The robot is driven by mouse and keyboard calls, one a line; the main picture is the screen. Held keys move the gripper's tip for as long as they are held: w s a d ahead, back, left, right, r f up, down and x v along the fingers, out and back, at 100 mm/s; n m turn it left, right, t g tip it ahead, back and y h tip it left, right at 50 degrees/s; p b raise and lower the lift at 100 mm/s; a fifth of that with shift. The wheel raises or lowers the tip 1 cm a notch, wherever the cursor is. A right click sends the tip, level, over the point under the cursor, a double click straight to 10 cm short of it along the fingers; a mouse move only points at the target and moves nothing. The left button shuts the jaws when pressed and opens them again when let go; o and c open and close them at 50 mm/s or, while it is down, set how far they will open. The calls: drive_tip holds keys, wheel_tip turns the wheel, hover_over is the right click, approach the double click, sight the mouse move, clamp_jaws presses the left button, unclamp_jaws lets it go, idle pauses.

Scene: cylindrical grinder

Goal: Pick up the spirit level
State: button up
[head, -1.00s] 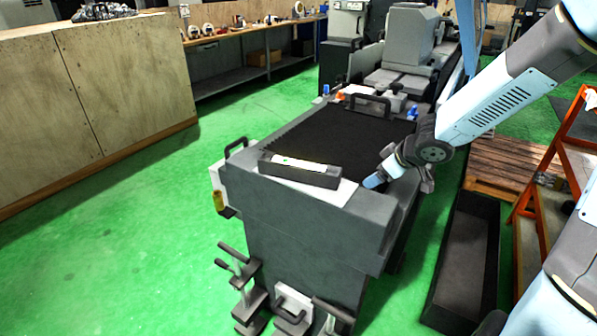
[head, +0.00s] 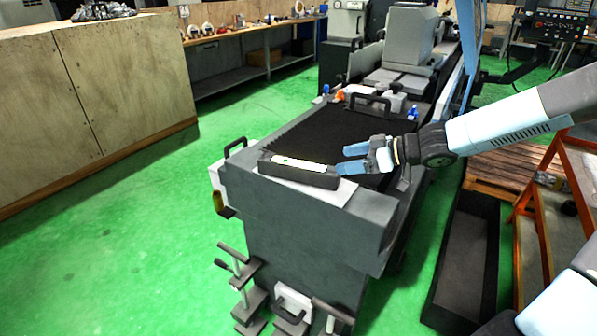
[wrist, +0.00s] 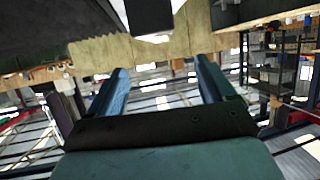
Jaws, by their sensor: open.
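The spirit level (head: 298,169) is a dark bar with a pale label strip and a small green spot on top. It lies on a light plate at the near end of the grinder bed in the head view. My gripper (head: 343,160) is open and empty, with its blue fingers pointing left just beyond the level's right end. A small gap seems to lie between them, but their heights are hard to compare. In the wrist view my two fingers (wrist: 162,85) are spread apart with nothing between them. I cannot clearly make out the level in that view.
The light plate (head: 345,192) lies under the level on the grey grinder body (head: 300,225). A black handle (head: 236,148) rises left of the level, another (head: 370,100) farther back. Clamp-like tools (head: 240,275) stand at the front. An orange frame (head: 545,200) is at right.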

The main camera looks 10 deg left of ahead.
approach(303, 164)
drive_tip(key=shift+s+x, duration=0.2)
drive_tip(key=shift+x, duration=4.35)
drive_tip(key=shift+w, duration=0.15)
clamp_jaws()
